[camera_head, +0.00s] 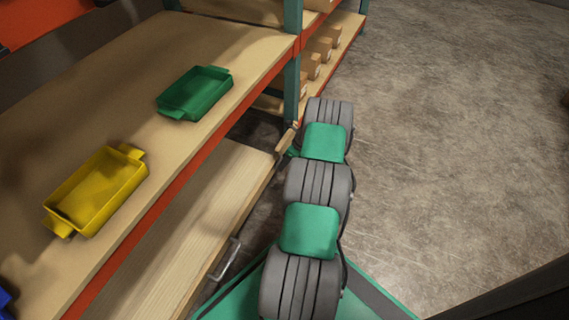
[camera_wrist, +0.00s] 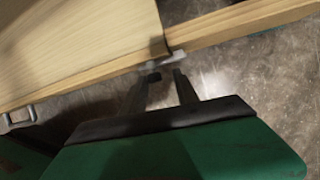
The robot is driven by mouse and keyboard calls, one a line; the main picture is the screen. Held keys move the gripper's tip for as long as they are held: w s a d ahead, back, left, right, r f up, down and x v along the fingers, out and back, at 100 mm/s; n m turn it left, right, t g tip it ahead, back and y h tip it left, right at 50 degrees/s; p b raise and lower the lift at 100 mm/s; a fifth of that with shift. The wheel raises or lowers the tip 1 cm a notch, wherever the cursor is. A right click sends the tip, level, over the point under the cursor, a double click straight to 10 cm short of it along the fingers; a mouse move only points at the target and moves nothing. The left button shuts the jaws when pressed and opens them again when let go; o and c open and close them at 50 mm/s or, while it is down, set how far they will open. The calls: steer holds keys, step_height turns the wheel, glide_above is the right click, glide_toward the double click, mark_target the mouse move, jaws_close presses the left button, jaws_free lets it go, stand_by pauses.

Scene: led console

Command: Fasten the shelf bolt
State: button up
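The shelf bolt appears to be the small silvery metal piece (camera_wrist: 178,58) at the joint between two light wooden boards in the wrist view. My gripper (camera_wrist: 165,76) is just in front of it, its two dark fingers apart with a gap between them. I see nothing held in the gap. A small dark piece shows by the left fingertip; I cannot tell whether it touches the bolt. In the head view my arm hides the bolt and the fingers.
A wooden drawer or lower board (camera_head: 195,225) with a metal handle (camera_head: 226,259) lies left of my arm. A green tray (camera_head: 196,94) and a yellow tray (camera_head: 97,190) stand on the upper shelf (camera_head: 150,50). Cardboard boxes (camera_head: 322,46) sit on a farther shelf. Floor at right is clear.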

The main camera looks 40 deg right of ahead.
steer(key=shift+o, duration=0.5)
steer(key=shift+a, duration=0.15)
steer(key=p+v, duration=0.3)
steer(key=v, duration=0.5)
steer(key=shift+p, duration=0.35)
steer(key=shift+f, duration=0.1)
